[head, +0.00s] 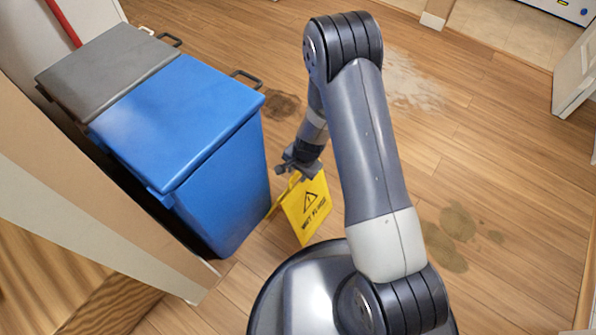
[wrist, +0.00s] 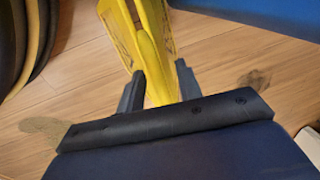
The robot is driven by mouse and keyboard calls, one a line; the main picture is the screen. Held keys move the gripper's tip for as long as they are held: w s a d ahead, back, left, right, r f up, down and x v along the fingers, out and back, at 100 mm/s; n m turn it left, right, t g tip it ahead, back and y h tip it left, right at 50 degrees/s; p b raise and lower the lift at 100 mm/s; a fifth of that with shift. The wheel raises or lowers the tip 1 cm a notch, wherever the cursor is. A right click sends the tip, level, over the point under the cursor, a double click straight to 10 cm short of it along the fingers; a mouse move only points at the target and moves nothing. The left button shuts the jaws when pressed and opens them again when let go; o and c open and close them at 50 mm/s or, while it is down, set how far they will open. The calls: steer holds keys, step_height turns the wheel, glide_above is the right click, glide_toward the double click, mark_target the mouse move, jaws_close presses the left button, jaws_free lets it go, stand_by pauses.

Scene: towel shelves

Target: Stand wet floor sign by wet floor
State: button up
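The yellow wet floor sign (head: 305,211) is below my gripper (head: 302,166) in the head view, beside the blue bin. Its two panels are spread apart at the bottom. In the wrist view the sign (wrist: 154,45) runs between the two dark fingers of my gripper (wrist: 160,88) and fills the gap, so the gripper looks shut on its top. I cannot tell whether its lower edges touch the floor. A pale, whitish wet-looking patch (head: 415,82) lies on the wood floor at the upper right, apart from the sign.
A blue bin (head: 185,115) and a grey bin (head: 105,72) stand at the left. Brown stains (head: 455,222) mark the floor at right, and another dark stain (head: 281,106) lies by the blue bin. Open floor lies right of my arm. A white door (head: 576,75) stands far right.

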step_height(320, 180, up, 12)
steer(key=s+d+p, duration=0.1)
steer(key=p, duration=0.4)
steer(key=shift+s+d, duration=0.2)
steer(key=shift+d, duration=0.2)
